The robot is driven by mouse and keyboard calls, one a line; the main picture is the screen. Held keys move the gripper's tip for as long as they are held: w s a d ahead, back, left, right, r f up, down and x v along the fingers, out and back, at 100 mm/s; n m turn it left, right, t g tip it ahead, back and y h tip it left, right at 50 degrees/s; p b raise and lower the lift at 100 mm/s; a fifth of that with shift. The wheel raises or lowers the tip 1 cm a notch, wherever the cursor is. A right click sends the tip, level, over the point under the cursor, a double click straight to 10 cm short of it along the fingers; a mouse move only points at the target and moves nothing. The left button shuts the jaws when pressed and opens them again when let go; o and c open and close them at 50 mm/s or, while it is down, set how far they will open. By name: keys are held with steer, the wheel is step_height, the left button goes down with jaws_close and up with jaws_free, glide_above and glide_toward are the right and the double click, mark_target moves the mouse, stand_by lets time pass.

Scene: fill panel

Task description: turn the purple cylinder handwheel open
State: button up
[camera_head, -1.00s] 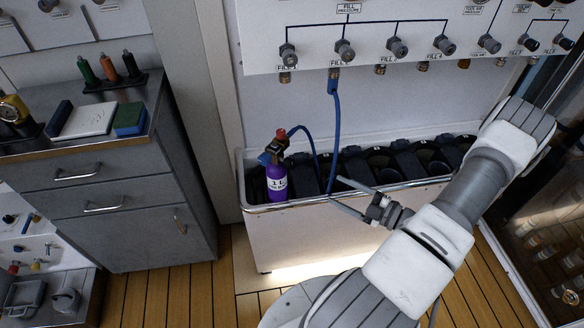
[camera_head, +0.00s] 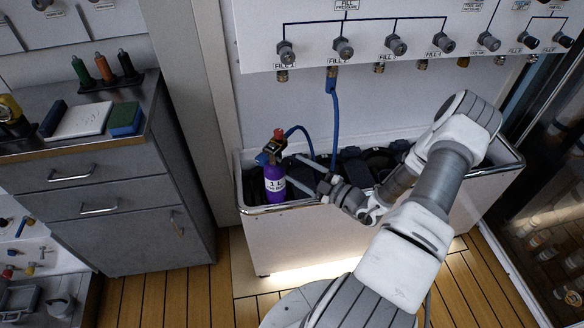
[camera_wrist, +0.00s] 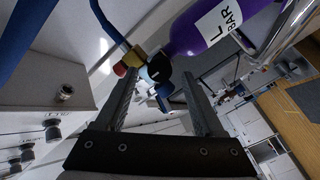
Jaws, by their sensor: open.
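The purple cylinder (camera_head: 274,184) with a white label stands upright at the left end of the trough, with its valve on top. A red piece (camera_head: 279,134) tops the valve, and a blue knob (camera_head: 264,158) sticks out on its left. I cannot tell for sure which is the handwheel. In the wrist view the purple cylinder (camera_wrist: 205,28) is at the top; the red piece (camera_wrist: 120,69) and blue part (camera_wrist: 163,89) show near the fingers. My gripper (camera_head: 291,169) is open at the cylinder's right, its fingers pointing at the valve. Contact is unclear.
A blue hose (camera_head: 336,120) runs from the fill panel (camera_head: 400,65) down to the valve. Dark holders fill the trough (camera_head: 330,228) right of the cylinder, beneath my arm. A grey cabinet (camera_head: 125,200) stands to the left.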

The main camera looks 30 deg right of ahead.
mark_target(287, 164)
steer(key=shift+x, duration=1.4)
jaws_close()
